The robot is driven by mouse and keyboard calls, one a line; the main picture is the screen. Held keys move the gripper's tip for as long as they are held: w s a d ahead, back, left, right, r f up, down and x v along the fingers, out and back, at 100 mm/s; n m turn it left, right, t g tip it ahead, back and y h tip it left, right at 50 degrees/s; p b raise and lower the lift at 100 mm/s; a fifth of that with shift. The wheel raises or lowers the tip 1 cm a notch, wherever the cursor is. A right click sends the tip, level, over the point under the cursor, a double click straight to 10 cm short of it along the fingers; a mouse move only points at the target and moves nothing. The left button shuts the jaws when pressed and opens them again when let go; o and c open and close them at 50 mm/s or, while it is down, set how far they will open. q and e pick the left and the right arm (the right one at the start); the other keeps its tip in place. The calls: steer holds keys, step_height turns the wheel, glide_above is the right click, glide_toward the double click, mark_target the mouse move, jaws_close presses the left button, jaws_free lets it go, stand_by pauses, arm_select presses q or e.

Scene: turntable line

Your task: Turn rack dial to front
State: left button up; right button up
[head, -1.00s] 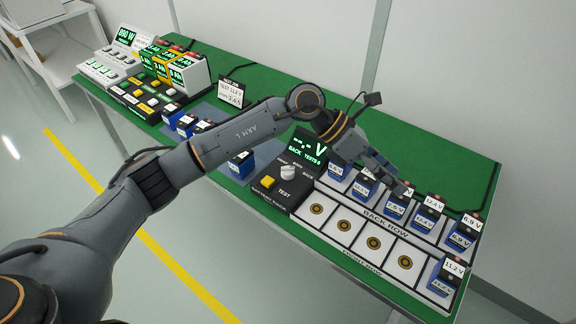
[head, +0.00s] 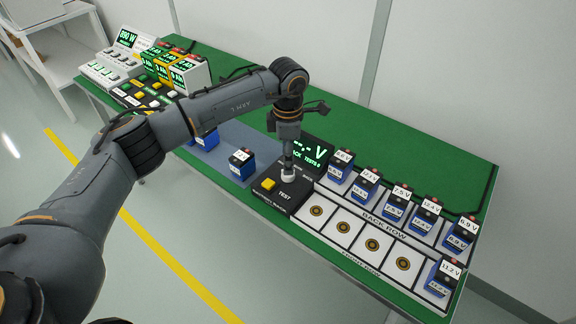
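The rack dial is a white knob (head: 288,176) on the black tester box (head: 275,198), beside a yellow button (head: 268,184) and the label TEST. The box's green display (head: 311,151) is partly covered by my arm; it shows "-.- V" and a line ending in "TESTS 0". My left gripper (head: 288,165) points straight down onto the dial from above. Its fingers are small in the view and I cannot tell whether they are closed around the knob. My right gripper is out of view.
The rack (head: 327,234) right of the tester has a back row holding several blue batteries and a front row with bare round contacts and one battery (head: 443,277) at its right end. Another battery (head: 242,163) stands on the blue-grey mat (head: 222,160). Chargers (head: 180,72) stand far left.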

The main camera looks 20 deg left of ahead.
arm_select(q)
step_height(320, 180, down, 5)
steer(key=shift+f+p, duration=0.1)
steer(key=shift+p, duration=0.2)
steer(key=c, duration=1.2)
steer(key=shift+o, duration=0.2)
